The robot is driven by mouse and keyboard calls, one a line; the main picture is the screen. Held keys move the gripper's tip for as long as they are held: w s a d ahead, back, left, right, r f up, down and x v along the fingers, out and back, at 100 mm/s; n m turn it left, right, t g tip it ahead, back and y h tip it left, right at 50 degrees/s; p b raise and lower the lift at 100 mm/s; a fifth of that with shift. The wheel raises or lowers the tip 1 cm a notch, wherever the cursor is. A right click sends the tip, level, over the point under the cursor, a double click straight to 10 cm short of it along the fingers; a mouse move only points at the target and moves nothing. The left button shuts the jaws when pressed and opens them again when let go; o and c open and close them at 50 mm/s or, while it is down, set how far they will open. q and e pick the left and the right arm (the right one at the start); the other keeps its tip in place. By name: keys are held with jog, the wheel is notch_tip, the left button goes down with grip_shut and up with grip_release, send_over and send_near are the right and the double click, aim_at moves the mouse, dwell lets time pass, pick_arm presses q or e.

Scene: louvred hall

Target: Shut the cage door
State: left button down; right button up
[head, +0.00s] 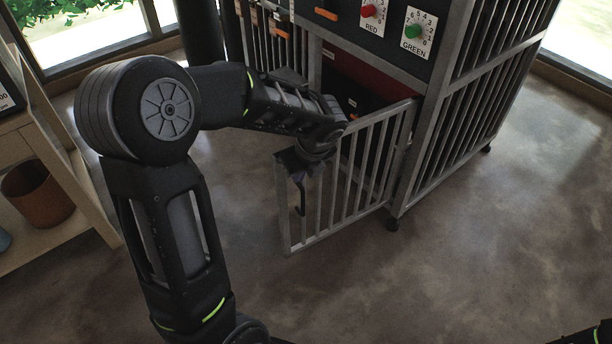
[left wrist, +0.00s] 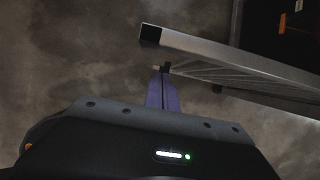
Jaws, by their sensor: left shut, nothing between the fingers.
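The cage door (head: 345,180), a grey barred frame, stands swung open out from the cage (head: 470,100). Its right edge is at the cage's front corner post and its free edge is at the left, above the floor. My left gripper (head: 300,208) is shut and empty, pointing down at the door's free end. In the left wrist view the closed fingers (left wrist: 162,75) are close beside the end of the door's top rail (left wrist: 225,52); I cannot tell whether they touch it. My right gripper is not in view.
The cage's upper panel carries a red knob (head: 368,11) and a green knob (head: 414,31). A wooden shelf (head: 68,180) with a brown pot (head: 38,194) stands at the left. The concrete floor (head: 480,260) in front and to the right is clear.

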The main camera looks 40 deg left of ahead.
pick_arm(q)
jog(key=shift+w+a, duration=0.2)
jog(key=shift+a, duration=0.3)
jog(key=shift+w+a, duration=0.2)
jog(key=shift+a, duration=0.25)
